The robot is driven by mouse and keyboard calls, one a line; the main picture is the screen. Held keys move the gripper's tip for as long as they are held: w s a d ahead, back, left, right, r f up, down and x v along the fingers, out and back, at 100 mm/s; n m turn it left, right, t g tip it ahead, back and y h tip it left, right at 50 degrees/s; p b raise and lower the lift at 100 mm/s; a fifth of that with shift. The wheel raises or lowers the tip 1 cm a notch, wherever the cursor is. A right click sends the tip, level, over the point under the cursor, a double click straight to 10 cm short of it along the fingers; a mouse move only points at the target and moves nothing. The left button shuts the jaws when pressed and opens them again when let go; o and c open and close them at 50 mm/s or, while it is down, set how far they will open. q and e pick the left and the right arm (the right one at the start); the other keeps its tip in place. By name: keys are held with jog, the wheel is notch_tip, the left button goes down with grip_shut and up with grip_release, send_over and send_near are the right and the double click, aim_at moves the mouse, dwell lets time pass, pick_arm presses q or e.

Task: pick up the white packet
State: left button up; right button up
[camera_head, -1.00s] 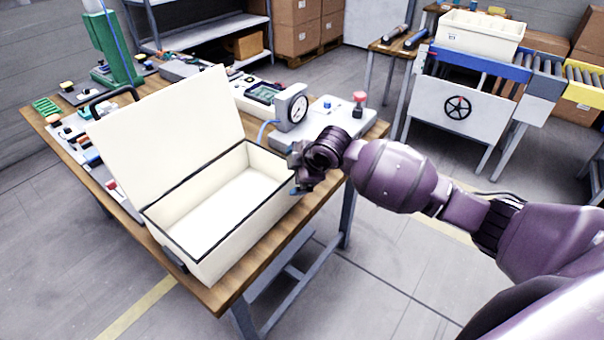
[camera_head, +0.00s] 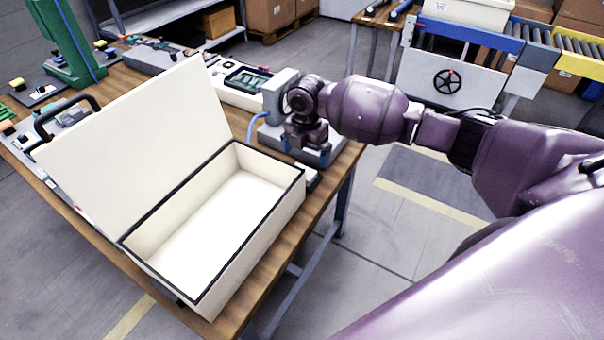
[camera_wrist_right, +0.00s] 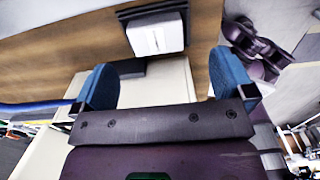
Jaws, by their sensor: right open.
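The white packet (camera_wrist_right: 157,36) shows in the right wrist view as a small pale block with a dark mark, lying on a dark holder (camera_wrist_right: 137,12) on the wooden table (camera_wrist_right: 204,30). My right gripper (camera_wrist_right: 164,85) is open, its blue fingertips apart with nothing held between them. The packet lies beyond the fingertips, roughly in line with the gap. In the head view my right gripper (camera_head: 306,140) hangs over the grey gauge device, just behind the case's right corner; I cannot make the packet out clearly there. My left gripper is not in view.
The open cream case (camera_head: 290,200) stands at the table's front, lid raised on the left. The grey device (camera_head: 330,148) sits under my right gripper, with a blue hose (camera_head: 252,125) beside it. Boards and a green stand (camera_head: 72,40) fill the table's back left.

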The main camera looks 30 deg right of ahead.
aim_at(311, 174)
jog(key=shift+a+f, duration=0.2)
jog(key=shift+f, duration=1.45)
jog(key=shift+a+f, duration=0.2)
jog(key=shift+f, duration=1.45)
jog(key=shift+r, duration=0.1)
jog(key=c, duration=1)
